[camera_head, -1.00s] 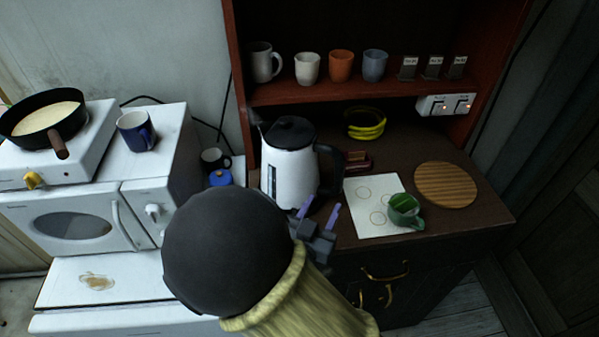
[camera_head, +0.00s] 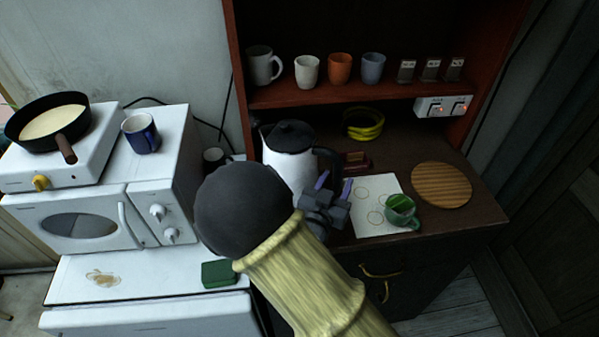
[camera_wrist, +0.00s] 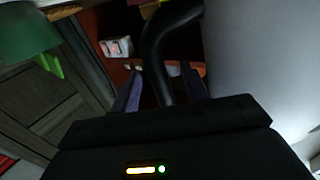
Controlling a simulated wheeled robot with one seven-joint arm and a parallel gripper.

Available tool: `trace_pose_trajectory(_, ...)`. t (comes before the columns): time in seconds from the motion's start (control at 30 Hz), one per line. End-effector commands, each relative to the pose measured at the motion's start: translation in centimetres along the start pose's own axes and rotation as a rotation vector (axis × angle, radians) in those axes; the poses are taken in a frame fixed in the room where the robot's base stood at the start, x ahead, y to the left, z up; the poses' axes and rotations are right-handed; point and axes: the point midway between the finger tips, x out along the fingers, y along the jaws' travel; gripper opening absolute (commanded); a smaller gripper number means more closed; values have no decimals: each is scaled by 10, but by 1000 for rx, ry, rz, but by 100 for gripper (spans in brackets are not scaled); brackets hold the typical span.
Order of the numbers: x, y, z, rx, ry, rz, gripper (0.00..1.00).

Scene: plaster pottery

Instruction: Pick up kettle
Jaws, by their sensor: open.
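The kettle (camera_head: 287,164) is white with a black lid and a black handle (camera_head: 329,168) on its right side. It stands upright on the dark counter, its lower part hidden by my arm. My gripper (camera_head: 334,184) is open at the handle side of the kettle. In the wrist view, the black handle (camera_wrist: 156,50) runs down between the two fingers of my gripper (camera_wrist: 165,88), with the pale kettle body (camera_wrist: 262,60) to the right. I cannot tell whether the fingers touch the handle.
A green cup (camera_head: 401,210) stands on a white sheet (camera_head: 368,222) right of my gripper. A round wooden board (camera_head: 441,184) lies farther right. Several cups stand on the shelf (camera_head: 300,93) above. A white oven (camera_head: 85,215) is at left.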

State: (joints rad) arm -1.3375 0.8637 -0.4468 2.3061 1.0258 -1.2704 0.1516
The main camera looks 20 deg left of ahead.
Motion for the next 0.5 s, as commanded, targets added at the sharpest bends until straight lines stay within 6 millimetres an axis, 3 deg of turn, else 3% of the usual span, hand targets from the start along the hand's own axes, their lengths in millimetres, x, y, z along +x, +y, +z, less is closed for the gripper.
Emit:
trace_pose_trajectory(0.13,13,0,0,0,1,0,45)
trace_pose_trajectory(0.5,12,0,0,1,0,-1,45)
